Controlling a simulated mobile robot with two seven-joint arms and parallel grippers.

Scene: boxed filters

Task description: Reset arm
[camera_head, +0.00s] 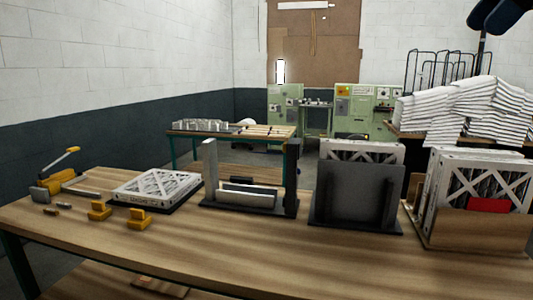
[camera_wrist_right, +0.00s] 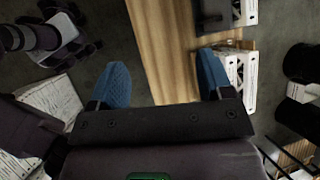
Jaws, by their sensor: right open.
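My right gripper (camera_head: 497,16) is at the top right corner of the head view, raised high above the stacked filters and apart from everything. Only a dark part of it shows there. In the right wrist view the gripper (camera_wrist_right: 163,80) has its two blue fingertips spread wide, with nothing between them. The wooden table edge and the floor show below it. My left gripper is in neither view.
The wooden table (camera_head: 240,243) holds a flat filter (camera_head: 157,186), a grey fixture (camera_head: 250,190), a dark upright stand (camera_head: 355,193) and a box of filters (camera_head: 470,222). Yellow blocks (camera_head: 138,219) lie at the front left. White filters (camera_head: 465,110) are piled behind, right.

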